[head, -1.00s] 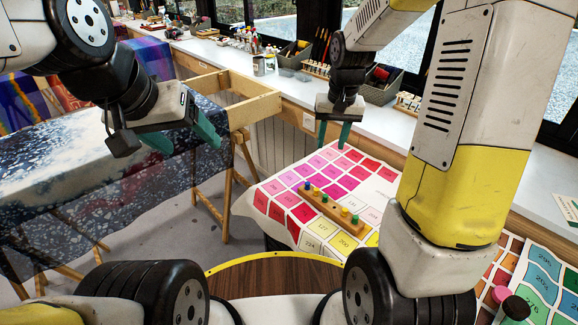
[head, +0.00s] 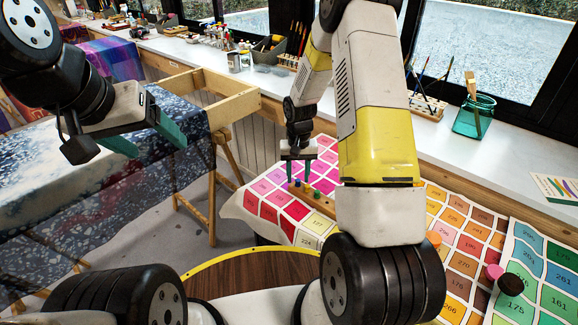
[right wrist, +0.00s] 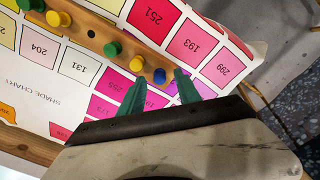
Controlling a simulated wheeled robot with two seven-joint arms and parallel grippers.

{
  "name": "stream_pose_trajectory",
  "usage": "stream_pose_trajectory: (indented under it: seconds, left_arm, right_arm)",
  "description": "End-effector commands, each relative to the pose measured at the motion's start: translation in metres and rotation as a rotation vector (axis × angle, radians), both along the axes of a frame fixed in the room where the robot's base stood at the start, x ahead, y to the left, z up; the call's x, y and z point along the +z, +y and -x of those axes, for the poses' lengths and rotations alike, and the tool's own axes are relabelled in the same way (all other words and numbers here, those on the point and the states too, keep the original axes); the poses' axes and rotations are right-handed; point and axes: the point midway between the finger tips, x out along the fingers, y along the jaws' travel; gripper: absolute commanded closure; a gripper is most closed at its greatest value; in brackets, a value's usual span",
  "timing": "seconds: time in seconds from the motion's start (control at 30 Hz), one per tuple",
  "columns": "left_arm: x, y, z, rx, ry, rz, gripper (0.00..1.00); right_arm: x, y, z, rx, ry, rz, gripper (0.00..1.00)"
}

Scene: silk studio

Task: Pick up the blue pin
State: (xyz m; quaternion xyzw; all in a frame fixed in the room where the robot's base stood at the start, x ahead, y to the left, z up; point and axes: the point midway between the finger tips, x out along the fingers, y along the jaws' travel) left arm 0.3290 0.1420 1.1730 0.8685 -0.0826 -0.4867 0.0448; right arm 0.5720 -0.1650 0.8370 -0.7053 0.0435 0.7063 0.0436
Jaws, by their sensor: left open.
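The blue pin (right wrist: 159,76) stands at one end of a wooden pin block (right wrist: 95,40). In the head view the blue pin (head: 297,182) shows small between the fingers of my right gripper (head: 298,180). In the right wrist view the right gripper (right wrist: 160,86) is open, its two green fingertips apart on either side of the blue pin and just short of it. I cannot tell whether either finger touches it. My left gripper (head: 148,140) is open and empty, in the air in front of the cloth-covered table at left.
Yellow (right wrist: 137,63) and green (right wrist: 112,49) pins stand beside the blue one on the block, which lies on a coloured shade chart (head: 262,197). Round pink and dark knobs (head: 510,284) sit on charts at right. A teal glass jar (head: 474,118) stands on the sill.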

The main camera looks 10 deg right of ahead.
Motion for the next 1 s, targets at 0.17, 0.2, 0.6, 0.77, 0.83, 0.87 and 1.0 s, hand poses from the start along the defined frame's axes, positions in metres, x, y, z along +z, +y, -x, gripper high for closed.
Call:
stream_pose_trajectory:
  seconds: [0.17, 0.2, 0.6, 0.77, 0.83, 0.87, 1.0]
  left_arm:
    - [0.0, 0.0, 0.0, 0.0, 0.0, 0.0, 0.28]
    - [0.0, 0.0, 0.0, 0.0, 0.0, 0.0, 0.28]
    - [0.0, 0.0, 0.0, 0.0, 0.0, 0.0, 0.28]
    - [0.0, 0.0, 0.0, 0.0, 0.0, 0.0, 0.28]
    - [0.0, 0.0, 0.0, 0.0, 0.0, 0.0, 0.28]
    - [0.0, 0.0, 0.0, 0.0, 0.0, 0.0, 0.28]
    - [0.0, 0.0, 0.0, 0.0, 0.0, 0.0, 0.28]
  right_arm:
    - [-0.012, -0.0001, -0.0002, 0.001, -0.001, 0.0, 0.6]
    - [-0.0122, -0.0001, -0.0003, 0.001, -0.001, 0.0, 0.6]
    - [-0.0116, 0.0001, -0.0002, 0.0, -0.001, 0.0, 1.0]
    - [-0.0116, 0.0001, -0.0002, 0.0, -0.001, 0.0, 1.0]
    - [-0.0116, 0.0001, -0.0002, 0.0, -0.001, 0.0, 1.0]
    - [-0.0115, 0.0001, -0.0002, 0.0, -0.001, 0.0, 1.0]
    - [-0.0078, 0.0001, -0.0005, 0.0, -0.002, 0.0, 1.0]
